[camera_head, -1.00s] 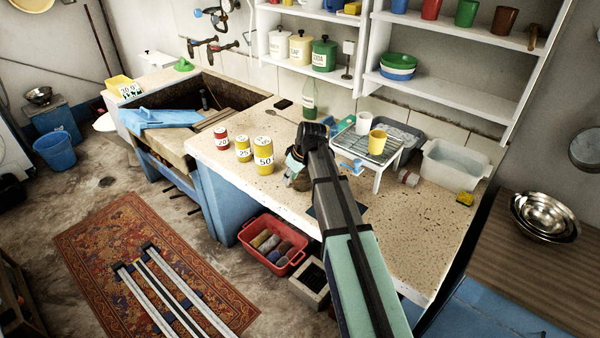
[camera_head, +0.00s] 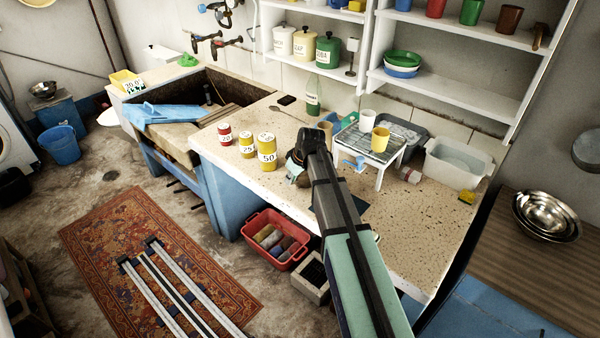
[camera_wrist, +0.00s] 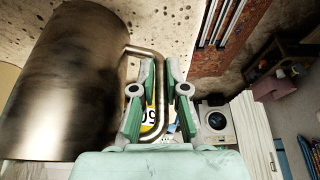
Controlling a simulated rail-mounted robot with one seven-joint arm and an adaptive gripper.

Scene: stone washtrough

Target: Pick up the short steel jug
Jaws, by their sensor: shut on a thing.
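The short steel jug (camera_wrist: 70,85) fills the left of the wrist view as a large, brushed cylinder. Its bent wire handle (camera_wrist: 146,51) runs between the fingers of my gripper (camera_wrist: 161,70), which is shut on it. The jug's body lies left of the fingers. In the head view, my gripper (camera_head: 297,170) is over the front part of the speckled counter, just right of the yellow cans. My arm hides most of the jug there. I cannot tell whether its base touches the counter.
A red can (camera_head: 225,134) and two yellow cans, the larger one (camera_head: 267,151) nearest, stand left of my gripper. A white rack (camera_head: 372,151) with a yellow cup (camera_head: 380,140) stands to the right. A green bottle (camera_head: 313,95) stands behind. The front-right counter (camera_head: 420,235) is clear.

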